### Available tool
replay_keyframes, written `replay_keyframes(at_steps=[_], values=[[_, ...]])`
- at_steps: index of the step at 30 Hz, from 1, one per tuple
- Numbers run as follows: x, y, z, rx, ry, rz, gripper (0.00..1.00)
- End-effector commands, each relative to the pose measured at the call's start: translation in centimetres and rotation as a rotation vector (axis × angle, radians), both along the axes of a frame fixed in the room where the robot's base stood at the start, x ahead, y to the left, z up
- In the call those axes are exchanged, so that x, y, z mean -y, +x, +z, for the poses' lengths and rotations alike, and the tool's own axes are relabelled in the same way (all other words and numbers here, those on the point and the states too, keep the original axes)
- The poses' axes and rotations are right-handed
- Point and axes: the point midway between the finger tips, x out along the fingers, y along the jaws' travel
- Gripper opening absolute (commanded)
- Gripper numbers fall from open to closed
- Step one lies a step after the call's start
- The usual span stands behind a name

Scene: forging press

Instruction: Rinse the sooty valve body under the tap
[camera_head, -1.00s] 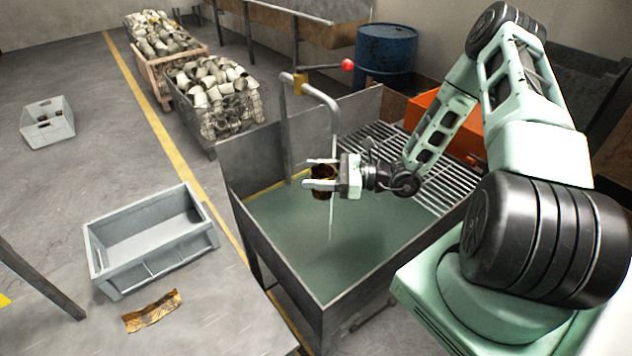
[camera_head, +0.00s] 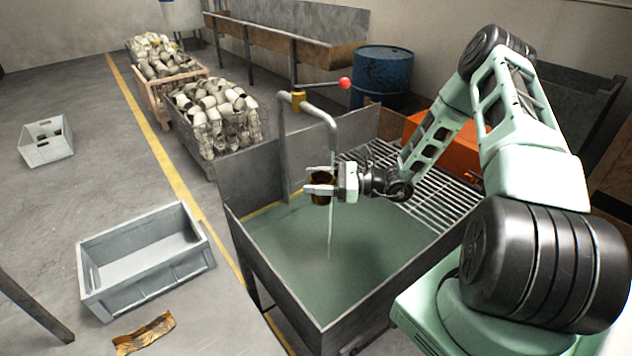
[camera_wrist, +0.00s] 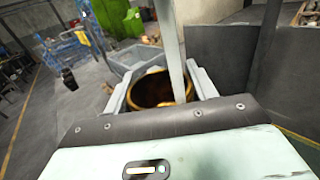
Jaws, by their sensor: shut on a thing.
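My gripper (camera_head: 321,189) is shut on the sooty valve body (camera_head: 320,186), a dark brown, blackened piece held over the sink basin (camera_head: 350,245). In the wrist view the valve body (camera_wrist: 160,90) shows as a brownish hollow ring between the two fingers. The tap (camera_head: 330,118) is a bent grey pipe with a red-knobbed lever (camera_head: 345,83). A thin pale water stream (camera_head: 330,235) falls from its spout at the gripper and on into the basin. In the wrist view the stream (camera_wrist: 172,45) passes in front of the valve body.
A slatted rack (camera_head: 425,190) covers the basin's right side. Filled bins (camera_head: 215,120), a blue drum (camera_head: 382,75) and an orange box (camera_head: 450,145) stand behind.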

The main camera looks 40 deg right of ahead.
Motion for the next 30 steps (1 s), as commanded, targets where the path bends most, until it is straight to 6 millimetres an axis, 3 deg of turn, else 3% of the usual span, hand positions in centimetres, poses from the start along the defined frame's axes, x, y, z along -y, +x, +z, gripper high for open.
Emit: replay_keyframes(at_steps=[30], values=[[0.89,-0.72,0.07,0.001,0.002,0.000,0.21]])
